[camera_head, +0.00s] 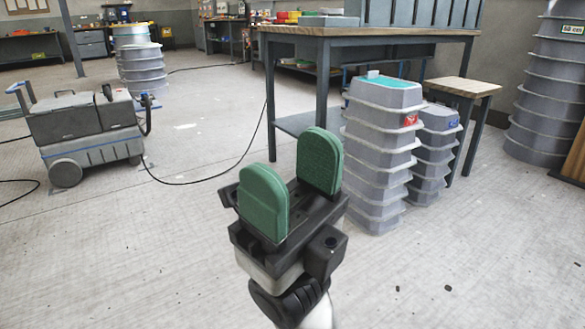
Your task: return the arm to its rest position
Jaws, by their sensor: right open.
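My right gripper (292,181) is in the lower middle of the head view, raised over the concrete floor. Its two green padded fingers stand upright and apart, with nothing between them. The wrist below it is dark grey and white and comes in from the bottom edge. My left gripper is not in this view.
A tall stack of grey moulds (378,150) stands right of the gripper, with a shorter stack (434,150) beside it. Behind are a workbench (365,34) and a stool (462,86). A wheeled machine (85,128) with a trailing cable stands left. The front floor is mostly clear.

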